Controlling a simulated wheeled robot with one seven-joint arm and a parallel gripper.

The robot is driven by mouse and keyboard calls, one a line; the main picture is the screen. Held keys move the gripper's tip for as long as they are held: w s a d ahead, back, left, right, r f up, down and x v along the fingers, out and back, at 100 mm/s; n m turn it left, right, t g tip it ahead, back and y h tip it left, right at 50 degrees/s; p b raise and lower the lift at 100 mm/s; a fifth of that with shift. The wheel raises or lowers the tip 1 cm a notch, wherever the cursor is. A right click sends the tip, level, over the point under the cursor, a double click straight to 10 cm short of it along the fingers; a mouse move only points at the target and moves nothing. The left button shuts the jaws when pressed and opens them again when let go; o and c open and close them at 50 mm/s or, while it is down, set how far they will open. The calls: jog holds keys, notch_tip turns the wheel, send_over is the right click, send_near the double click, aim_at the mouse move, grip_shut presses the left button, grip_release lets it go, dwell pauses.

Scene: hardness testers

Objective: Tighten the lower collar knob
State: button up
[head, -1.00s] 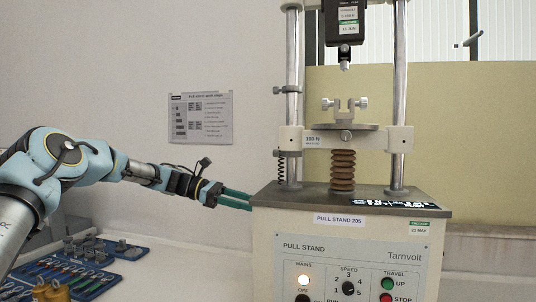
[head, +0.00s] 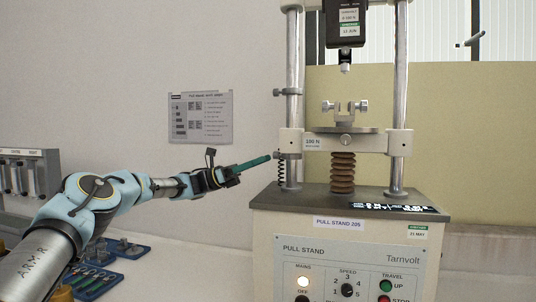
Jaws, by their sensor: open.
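The pull stand (head: 345,222) stands at the right of the head view, with two upright steel columns. The jaws are open, but the two fingers overlap from this side. I cannot tell whether they are around the knob or touching it.
An upper collar (head: 289,92) with its own knob is higher on the same column. The crosshead (head: 360,143) carries a fixture above brown bellows (head: 343,172). A force gauge (head: 345,24) hangs above. A blue tool tray (head: 94,281) lies at lower left.

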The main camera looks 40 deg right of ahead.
aim_at(276, 155)
jog(key=shift+p+x, duration=0.3)
jog(key=shift+x, duration=1.2)
grip_shut()
